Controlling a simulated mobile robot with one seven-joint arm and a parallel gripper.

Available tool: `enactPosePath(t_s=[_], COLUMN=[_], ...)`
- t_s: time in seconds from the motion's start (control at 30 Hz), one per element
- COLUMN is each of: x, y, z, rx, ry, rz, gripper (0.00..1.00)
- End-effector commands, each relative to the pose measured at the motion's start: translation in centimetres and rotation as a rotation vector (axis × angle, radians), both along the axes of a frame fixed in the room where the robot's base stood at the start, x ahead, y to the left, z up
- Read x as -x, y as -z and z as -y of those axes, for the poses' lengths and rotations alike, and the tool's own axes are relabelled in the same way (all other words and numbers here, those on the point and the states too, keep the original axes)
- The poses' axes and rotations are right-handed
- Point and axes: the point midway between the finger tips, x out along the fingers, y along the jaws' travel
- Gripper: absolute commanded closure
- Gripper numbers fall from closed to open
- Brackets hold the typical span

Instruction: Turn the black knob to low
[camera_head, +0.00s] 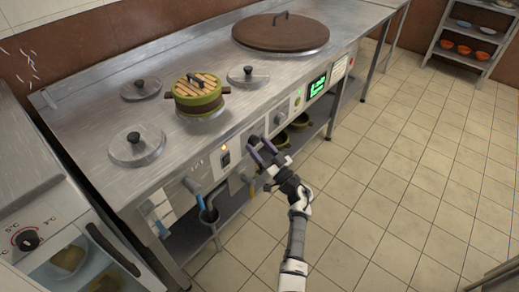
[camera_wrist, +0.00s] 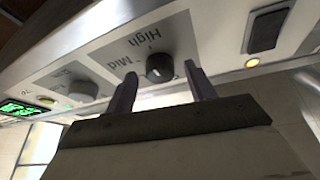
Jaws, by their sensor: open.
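The black knob (camera_wrist: 159,68) is on the stove's sloped front panel, beside printed "High" and "Mid" labels. No "Low" label can be read. I cannot tell for sure which mark the knob points to. My gripper (camera_wrist: 157,76) is open, with one finger on each side of the knob in the wrist view. The fingers look apart from the knob, with nothing held. In the head view my gripper (camera_head: 259,150) is at the front panel, close to the black knob (camera_head: 253,140).
A grey knob (camera_wrist: 83,90) and a green display (camera_wrist: 22,108) are on the same panel. A black switch (camera_wrist: 268,28) with a lit orange lamp (camera_wrist: 252,62) is on the other side. A green pot (camera_head: 197,97) stands on the stove top.

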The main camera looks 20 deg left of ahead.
Motion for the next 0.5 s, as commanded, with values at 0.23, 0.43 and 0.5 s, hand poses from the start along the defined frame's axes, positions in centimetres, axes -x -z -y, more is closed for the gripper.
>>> enactPosePath(t_s=[0.23,0.43,0.5], x=[-0.07,-0.06,-0.06], y=[-0.13,-0.11,-0.11], z=[-0.18,-0.17,-0.16], rx=[0.0,0.0,0.0], ry=[0.0,0.0,0.0], rz=[0.0,0.0,0.0], gripper=[0.45,0.65,0.74])
